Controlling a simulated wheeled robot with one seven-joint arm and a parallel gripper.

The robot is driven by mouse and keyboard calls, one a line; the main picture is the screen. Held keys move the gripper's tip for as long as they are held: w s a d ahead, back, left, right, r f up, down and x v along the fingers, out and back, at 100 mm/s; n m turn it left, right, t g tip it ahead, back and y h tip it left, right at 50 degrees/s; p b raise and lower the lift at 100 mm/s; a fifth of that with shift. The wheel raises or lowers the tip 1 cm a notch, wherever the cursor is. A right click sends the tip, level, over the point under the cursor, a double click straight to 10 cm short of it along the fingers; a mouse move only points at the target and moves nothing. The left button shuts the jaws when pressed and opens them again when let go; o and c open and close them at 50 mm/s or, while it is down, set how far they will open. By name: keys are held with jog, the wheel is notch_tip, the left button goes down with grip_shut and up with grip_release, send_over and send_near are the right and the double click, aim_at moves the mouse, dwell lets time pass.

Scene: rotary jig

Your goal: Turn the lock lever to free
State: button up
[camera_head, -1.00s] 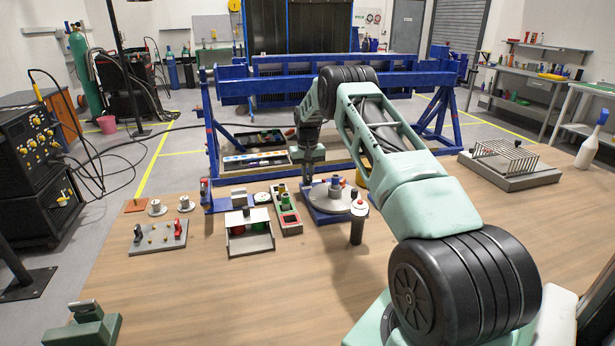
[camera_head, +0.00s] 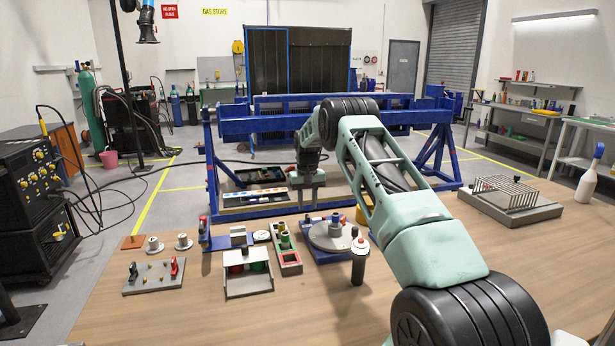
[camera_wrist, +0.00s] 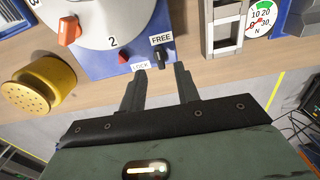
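The rotary jig has a grey round plate (camera_wrist: 100,18) marked 2 on a blue base (camera_wrist: 113,62). The small black lock lever (camera_wrist: 160,58) stands at the base's edge, next to the FREE and LOCK labels. I cannot tell for certain which label it points to. My gripper (camera_wrist: 161,77) is open and empty in the wrist view, its two fingers apart with the lever between and just beyond their tips. In the head view my gripper (camera_head: 304,199) hangs above and left of the jig's plate (camera_head: 331,238). The lever cannot be made out there.
A dial gauge (camera_wrist: 262,18) lies right. An open-fronted box (camera_head: 248,283) is left. The front of the wooden table (camera_head: 200,315) is clear.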

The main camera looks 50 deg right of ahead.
aim_at(307, 216)
notch_tip(307, 216, up, 13)
jog(key=shift+b, duration=0.45)
dwell(0.3)
